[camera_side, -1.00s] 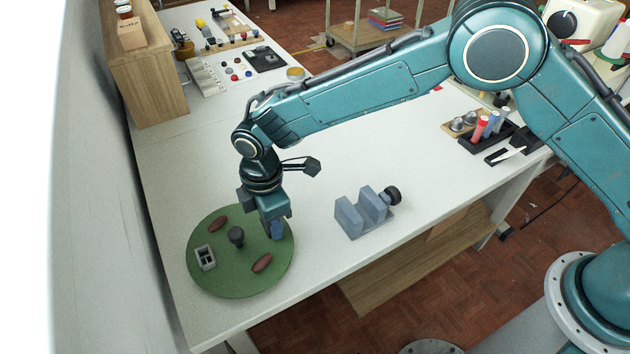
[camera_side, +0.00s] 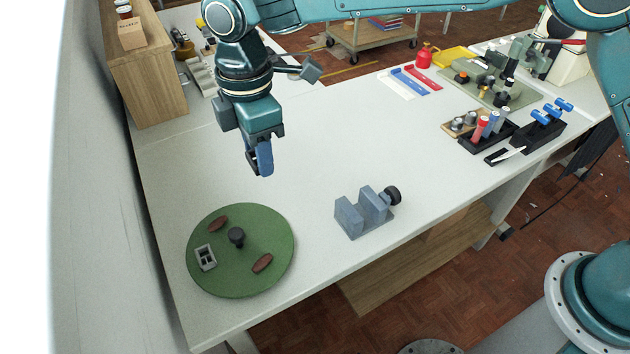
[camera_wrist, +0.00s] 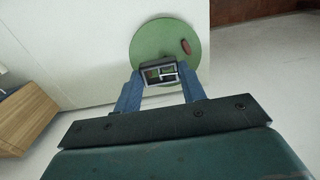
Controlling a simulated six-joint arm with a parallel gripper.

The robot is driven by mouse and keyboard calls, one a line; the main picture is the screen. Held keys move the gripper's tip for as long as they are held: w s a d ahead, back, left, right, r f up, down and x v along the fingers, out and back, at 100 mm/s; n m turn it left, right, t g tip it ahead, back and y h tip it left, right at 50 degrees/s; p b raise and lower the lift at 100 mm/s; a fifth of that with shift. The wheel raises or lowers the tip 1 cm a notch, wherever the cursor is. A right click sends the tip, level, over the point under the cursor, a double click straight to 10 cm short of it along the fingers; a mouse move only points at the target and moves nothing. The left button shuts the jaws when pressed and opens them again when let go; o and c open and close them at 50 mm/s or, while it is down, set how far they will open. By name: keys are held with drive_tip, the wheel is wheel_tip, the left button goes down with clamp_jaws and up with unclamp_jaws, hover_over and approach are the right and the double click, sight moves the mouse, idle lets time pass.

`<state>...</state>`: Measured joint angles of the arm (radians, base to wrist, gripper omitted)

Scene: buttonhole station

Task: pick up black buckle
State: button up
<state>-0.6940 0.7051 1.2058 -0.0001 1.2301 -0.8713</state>
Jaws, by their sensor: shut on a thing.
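The black buckle (camera_wrist: 147,67), a dark rectangular frame with openings, is held between the fingertips of my gripper (camera_wrist: 158,82) in the wrist view. In the side view my gripper (camera_side: 260,160) hangs high above the white table, up and to the right of the green round mat. The buckle there is a small dark shape (camera_side: 252,163) mostly hidden by the blue finger. The gripper is shut on it, clear of the table.
The green round mat (camera_side: 262,221) holds a grey buckle (camera_side: 205,257), a dark knob (camera_side: 236,236) and two brown toggles (camera_side: 262,263). A blue-grey vise-like block (camera_side: 362,215) stands right of it. Bare table lies between. A wooden cabinet (camera_side: 155,85) stands at the back left.

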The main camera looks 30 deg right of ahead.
drive_tip(key=shift+r, duration=0.7)
